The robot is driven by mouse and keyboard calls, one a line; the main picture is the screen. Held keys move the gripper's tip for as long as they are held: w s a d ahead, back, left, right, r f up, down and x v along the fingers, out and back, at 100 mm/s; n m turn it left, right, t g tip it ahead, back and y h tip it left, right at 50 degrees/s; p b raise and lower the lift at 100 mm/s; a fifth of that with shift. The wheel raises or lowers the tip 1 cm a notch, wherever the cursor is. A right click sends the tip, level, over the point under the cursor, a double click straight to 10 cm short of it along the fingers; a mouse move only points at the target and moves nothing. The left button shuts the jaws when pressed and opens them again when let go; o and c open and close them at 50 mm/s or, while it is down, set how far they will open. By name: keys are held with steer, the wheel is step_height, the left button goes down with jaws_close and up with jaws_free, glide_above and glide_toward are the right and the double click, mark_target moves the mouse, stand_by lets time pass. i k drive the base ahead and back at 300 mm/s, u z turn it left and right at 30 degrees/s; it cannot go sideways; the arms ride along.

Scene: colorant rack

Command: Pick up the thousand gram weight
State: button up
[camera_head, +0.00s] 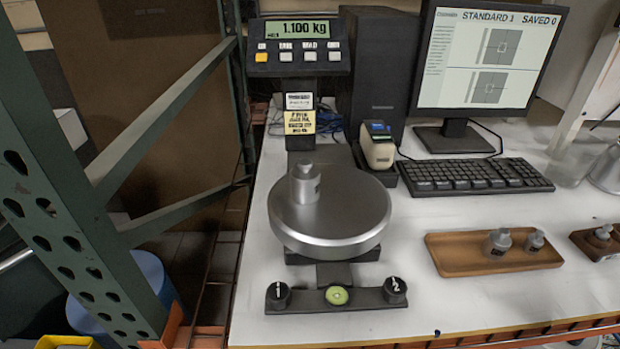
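A metal cylindrical weight (305,187) with a narrower knob on top stands upright on the round steel scale pan (350,215), left of its middle. It is the largest weight in view; its dark label is too small to read. The scale display (297,29) reads 1.100 kg. Two smaller metal weights, a left one (497,243) and a right one (535,241), stand in a wooden tray (460,262) on the right. Their markings are unreadable too. My gripper is not in view.
A green perforated rack post (75,215) with braces stands left of the white table (400,325). A monitor (488,60), keyboard (475,176) and small label device (378,147) are behind. A dark wooden holder (590,246) with a small weight sits at the right edge.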

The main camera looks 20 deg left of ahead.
mark_target(305, 176)
steer(key=u, duration=1)
steer(key=k, duration=1.1)
steer(key=z, duration=0.3)
steer(key=i, duration=1)
